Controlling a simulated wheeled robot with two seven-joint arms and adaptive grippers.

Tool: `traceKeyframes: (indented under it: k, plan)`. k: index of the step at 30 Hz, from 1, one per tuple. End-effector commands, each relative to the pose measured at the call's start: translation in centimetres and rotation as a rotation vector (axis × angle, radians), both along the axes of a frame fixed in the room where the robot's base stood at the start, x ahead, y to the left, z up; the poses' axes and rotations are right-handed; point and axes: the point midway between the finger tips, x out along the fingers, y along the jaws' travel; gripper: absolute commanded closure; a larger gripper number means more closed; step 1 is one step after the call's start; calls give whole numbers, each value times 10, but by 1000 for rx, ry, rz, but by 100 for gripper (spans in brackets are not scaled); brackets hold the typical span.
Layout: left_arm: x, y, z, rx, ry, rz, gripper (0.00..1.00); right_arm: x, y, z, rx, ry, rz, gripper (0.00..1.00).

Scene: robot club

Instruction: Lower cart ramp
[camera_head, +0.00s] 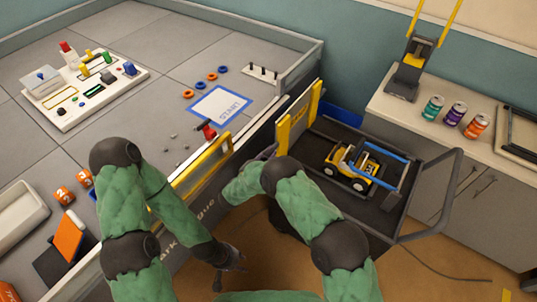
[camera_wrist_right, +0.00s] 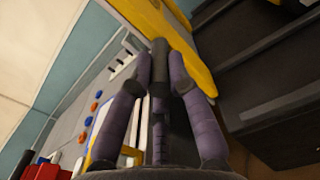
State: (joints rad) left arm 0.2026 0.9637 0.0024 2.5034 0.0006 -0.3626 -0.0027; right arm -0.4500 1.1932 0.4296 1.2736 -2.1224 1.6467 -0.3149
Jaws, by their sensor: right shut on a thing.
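The cart (camera_head: 385,205) is a dark flat tray with a grey push handle, standing beside the pit table. In the right wrist view, my right gripper (camera_wrist_right: 160,55) is shut on a dark grip (camera_wrist_right: 159,75) beside a yellow panel edge (camera_wrist_right: 185,50). In the head view the right fingers are mostly hidden near the ramp's lower end. My left gripper (camera_head: 230,270) hangs low by the table's outer wall, apart from the ramp, its fingers spread and empty.
A yellow toy vehicle (camera_head: 350,165) with a blue bar sits on the cart. The table wall has a yellow-framed gate (camera_head: 203,165) facing the ramp. A counter (camera_head: 405,105) with several cans stands behind the cart. A blue-bordered start mat (camera_head: 220,106) lies on the table.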

Motion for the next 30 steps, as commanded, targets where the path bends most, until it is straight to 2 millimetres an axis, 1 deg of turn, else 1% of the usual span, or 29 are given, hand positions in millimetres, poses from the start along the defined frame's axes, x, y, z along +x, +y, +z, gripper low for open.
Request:
traceKeyframes:
  k: [5,18,24,30]
  plan:
    - [0,0,-11,0,0,0,61,7,8,0,-45,28,-1,100]
    - [0,0,-56,0,0,0,61,36,49,-10,-296,209,0,100]
    - [0,0,-72,0,0,0,61,47,64,-16,-397,282,0,100]
    - [0,0,-81,0,0,0,61,54,73,-20,-393,279,0,100]
